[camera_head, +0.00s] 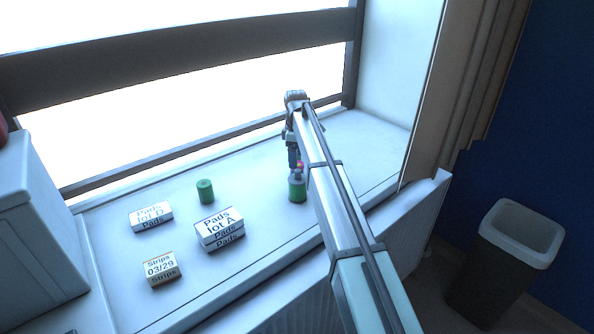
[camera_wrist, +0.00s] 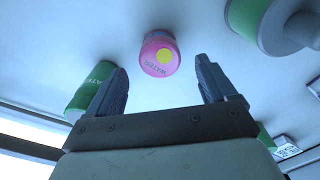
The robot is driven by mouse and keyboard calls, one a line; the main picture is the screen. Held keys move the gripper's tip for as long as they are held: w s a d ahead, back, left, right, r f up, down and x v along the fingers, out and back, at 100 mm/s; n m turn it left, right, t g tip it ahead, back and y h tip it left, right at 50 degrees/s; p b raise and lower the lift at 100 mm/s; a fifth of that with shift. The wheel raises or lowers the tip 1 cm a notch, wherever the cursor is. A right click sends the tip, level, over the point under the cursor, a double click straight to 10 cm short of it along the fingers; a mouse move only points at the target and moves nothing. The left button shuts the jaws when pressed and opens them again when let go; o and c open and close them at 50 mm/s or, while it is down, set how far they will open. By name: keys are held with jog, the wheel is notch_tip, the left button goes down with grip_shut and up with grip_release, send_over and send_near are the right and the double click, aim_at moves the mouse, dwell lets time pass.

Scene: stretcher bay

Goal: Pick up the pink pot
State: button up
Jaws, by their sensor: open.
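The pink pot (camera_wrist: 160,54) has a yellow dot and a WATER label. In the wrist view it stands just ahead of my gripper (camera_wrist: 160,65), between the lines of the two fingers. The fingers are spread apart with clear space on both sides of the pot, and nothing is held. In the head view only a sliver of the pink pot (camera_head: 301,164) shows; my arm and a green bottle hide the rest. My wrist hangs down just beside it, and the fingertips there are hard to make out.
A green bottle with a grey cap (camera_head: 297,190) stands close in front of the pink pot. A white cabinet (camera_head: 35,230) bounds the left; a bin (camera_head: 490,265) stands right.

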jog(key=shift+d+f, duration=0.2)
jog(key=shift+f, duration=2.4)
jog(key=shift+c, duration=0.2)
jog(key=c, duration=1.1)
